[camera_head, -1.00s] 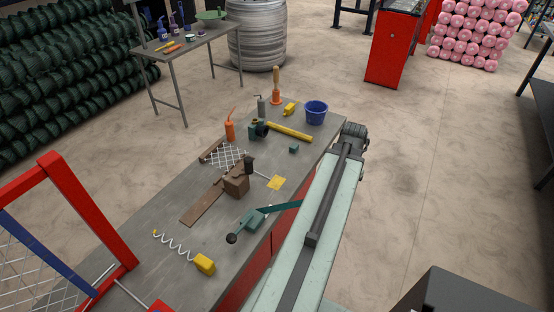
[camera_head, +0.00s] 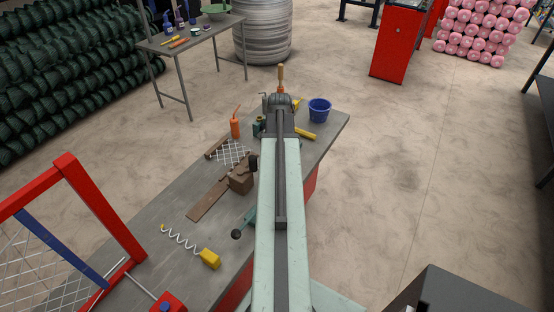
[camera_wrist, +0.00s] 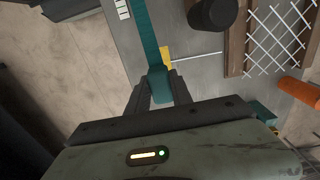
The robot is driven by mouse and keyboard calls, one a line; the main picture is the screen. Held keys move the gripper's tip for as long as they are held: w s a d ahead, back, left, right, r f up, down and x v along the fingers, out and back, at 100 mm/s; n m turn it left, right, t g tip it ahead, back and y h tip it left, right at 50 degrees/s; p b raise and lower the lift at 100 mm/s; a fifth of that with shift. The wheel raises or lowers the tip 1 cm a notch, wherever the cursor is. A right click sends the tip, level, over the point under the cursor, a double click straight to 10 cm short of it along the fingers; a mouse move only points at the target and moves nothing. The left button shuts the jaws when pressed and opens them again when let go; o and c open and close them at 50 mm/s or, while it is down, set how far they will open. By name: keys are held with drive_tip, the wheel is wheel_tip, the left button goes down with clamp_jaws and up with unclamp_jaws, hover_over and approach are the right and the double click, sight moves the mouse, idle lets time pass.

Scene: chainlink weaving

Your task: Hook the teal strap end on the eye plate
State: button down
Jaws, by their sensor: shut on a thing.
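The teal strap (camera_wrist: 146,35) runs down from the top of the wrist view, and its end (camera_wrist: 159,86) lies between the two dark fingers of my gripper (camera_wrist: 158,92), which is shut on it. In the head view, part of a teal tensioner (camera_head: 250,217) with a black knob (camera_head: 236,234) shows on the bench, left of my arm. My arm hides the strap and my fingers in that view. I cannot pick out the eye plate for certain in either view.
On the bench (camera_head: 180,230) are a brown block (camera_head: 240,179), wire mesh (camera_head: 232,153), an orange bottle (camera_head: 235,127), a blue bucket (camera_head: 319,110) and a white coil (camera_head: 180,239) with a yellow end block (camera_head: 210,258). A red frame (camera_head: 105,205) stands at the left.

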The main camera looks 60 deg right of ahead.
wheel_tip(320, 180, down, 7)
drive_tip(key=b, duration=0.7)
drive_tip(key=shift+f, duration=0.1)
drive_tip(key=shift+s+f+b, duration=0.1)
drive_tip(key=shift+f+b, duration=0.85)
drive_tip(key=shift+b, duration=0.1)
idle(0.8)
drive_tip(key=c, duration=1.1)
unclamp_jaws()
drive_tip(key=shift+o, duration=0.2)
wheel_tip(320, 180, up, 8)
drive_tip(key=p, duration=0.8)
drive_tip(key=shift+f, duration=0.1)
